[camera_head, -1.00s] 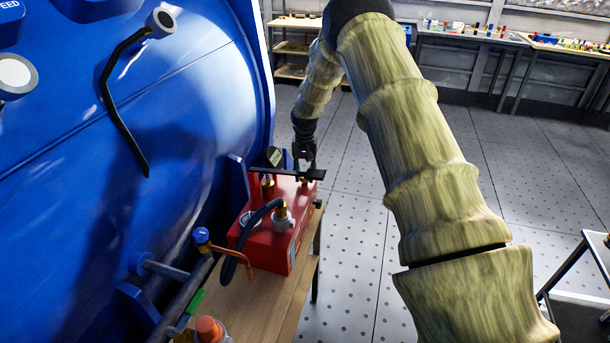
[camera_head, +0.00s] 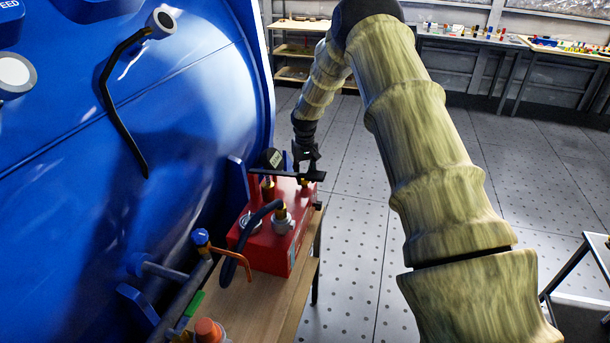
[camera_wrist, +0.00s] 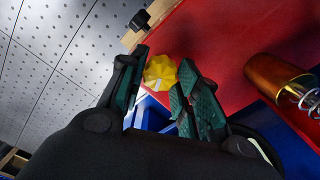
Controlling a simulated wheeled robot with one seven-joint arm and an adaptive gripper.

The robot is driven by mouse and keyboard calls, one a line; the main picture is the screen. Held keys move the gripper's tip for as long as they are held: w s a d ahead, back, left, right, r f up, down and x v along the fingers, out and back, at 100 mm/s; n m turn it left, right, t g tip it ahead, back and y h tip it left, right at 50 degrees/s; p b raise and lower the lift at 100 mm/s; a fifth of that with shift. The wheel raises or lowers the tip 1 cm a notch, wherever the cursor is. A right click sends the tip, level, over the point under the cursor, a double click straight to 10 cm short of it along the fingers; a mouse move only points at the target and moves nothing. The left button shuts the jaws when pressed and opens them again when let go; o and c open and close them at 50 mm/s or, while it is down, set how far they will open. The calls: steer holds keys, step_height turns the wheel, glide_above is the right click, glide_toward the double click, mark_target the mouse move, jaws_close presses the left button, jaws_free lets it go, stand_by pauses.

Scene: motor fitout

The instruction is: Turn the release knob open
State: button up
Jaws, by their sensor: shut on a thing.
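The release knob (camera_wrist: 160,70) is a yellow, ridged round knob on the red pump box (camera_wrist: 221,38) in the wrist view. My gripper (camera_wrist: 163,78) has its green-padded fingers on either side of it and is shut on it. In the head view, my gripper (camera_head: 305,162) reaches down to the far right end of the red box (camera_head: 262,247). The knob is mostly hidden there by the fingers and a black bar (camera_head: 290,174).
The box stands on a wooden bench (camera_head: 257,306) beside a large blue tank (camera_head: 190,110). A gauge (camera_head: 273,157), a brass fitting (camera_wrist: 278,76) and a dark hose (camera_head: 240,243) crowd it. Perforated floor (camera_head: 355,225) to the right is clear.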

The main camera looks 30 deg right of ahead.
steer(key=o, duration=1)
steer(key=shift+d+f, duration=0.1)
step_height(320, 180, up, 12)
stand_by(0.5)
